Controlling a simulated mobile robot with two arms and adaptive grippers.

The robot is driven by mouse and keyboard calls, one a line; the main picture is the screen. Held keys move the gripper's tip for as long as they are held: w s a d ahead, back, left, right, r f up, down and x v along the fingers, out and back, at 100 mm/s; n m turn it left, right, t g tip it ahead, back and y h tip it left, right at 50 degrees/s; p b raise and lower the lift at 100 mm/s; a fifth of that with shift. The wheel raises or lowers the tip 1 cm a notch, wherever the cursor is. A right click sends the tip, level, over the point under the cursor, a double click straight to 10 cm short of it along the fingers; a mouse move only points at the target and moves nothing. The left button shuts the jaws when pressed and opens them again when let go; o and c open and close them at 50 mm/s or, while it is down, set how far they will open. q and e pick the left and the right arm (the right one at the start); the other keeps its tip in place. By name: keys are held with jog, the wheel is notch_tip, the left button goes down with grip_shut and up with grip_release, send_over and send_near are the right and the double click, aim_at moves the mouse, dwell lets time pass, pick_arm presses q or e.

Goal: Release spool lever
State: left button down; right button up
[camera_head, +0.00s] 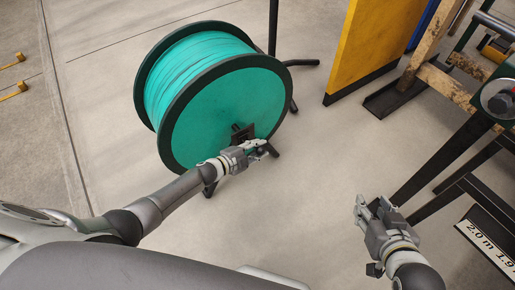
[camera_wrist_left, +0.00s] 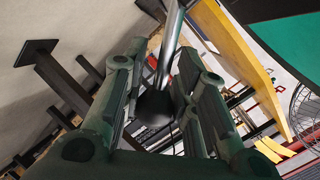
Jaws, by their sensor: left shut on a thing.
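The large spool (camera_head: 222,110) of teal wire with black rims stands on its black stand at the upper middle of the head view. A black bracket (camera_head: 242,133) sits at the centre of its near face. My left gripper (camera_head: 262,148) is at the front of the spool, just beside that bracket. In the left wrist view the spool lever (camera_wrist_left: 168,50) is a metal rod with a round black knob (camera_wrist_left: 155,106). My left gripper is shut on the knob, between its two fingers. My right gripper (camera_head: 373,207) is open and empty above bare floor at the right.
A yellow panel (camera_head: 364,45) stands behind and right of the spool. A worn machine frame (camera_head: 440,85) with dark legs stands at the right. A plate with length markings (camera_head: 485,240) lies at the lower right. The concrete floor between my arms is clear.

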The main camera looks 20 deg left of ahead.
pick_arm(q)
jog(key=c, duration=1.1)
grip_release()
jog(key=shift+a, duration=0.1)
jog(key=shift+s, duration=0.1)
jog(key=v, duration=1.1)
jog(key=shift+s+a+r, duration=0.2)
jog(key=shift+s, duration=0.1)
